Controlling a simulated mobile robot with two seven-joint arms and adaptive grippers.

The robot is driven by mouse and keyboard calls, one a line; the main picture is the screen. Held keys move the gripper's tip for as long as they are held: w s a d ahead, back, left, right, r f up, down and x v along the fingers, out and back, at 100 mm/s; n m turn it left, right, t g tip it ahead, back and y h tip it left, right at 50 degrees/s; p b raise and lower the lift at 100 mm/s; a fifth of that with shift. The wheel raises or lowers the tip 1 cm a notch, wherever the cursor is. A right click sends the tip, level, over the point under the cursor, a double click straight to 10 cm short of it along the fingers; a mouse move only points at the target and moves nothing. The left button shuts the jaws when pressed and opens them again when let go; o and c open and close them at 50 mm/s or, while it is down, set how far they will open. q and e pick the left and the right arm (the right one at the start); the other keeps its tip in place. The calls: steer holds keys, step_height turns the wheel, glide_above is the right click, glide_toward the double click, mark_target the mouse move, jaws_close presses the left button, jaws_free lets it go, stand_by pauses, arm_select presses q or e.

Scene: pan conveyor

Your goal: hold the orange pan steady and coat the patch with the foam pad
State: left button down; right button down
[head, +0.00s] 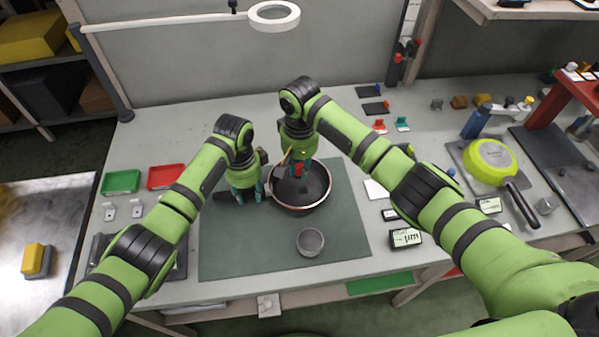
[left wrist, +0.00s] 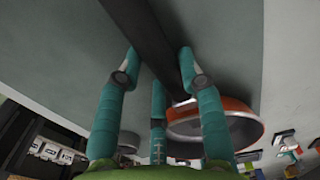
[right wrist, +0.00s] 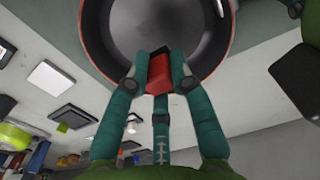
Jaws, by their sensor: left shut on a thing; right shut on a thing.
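The orange pan (head: 314,203) sits on the dark green mat, with a dark inside and an orange rim; it also shows in the left wrist view (left wrist: 240,104). My left gripper (head: 252,192) is shut on its dark handle (left wrist: 152,35), left of the pan. My right gripper (head: 298,174) points down over the inside of the pan, shut on the foam pad, seen as a red block (right wrist: 159,68) between its fingertips. I cannot tell whether the pad touches the pan. I cannot make out a clear patch edge; the pad's underside is hidden.
A grey round cup (head: 310,242) stands on the green mat (head: 235,250) in front of the pan. Green (head: 121,182) and red (head: 166,176) trays lie at left. A lime pan (head: 490,160) stands at right. The mat's front is otherwise clear.

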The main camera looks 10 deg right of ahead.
steer(key=shift+r, duration=1.65)
arm_select(q)
steer(key=c, duration=0.7)
jaws_free()
step_height(320, 180, up, 12)
arm_select(e)
steer(key=shift+f, duration=0.1)
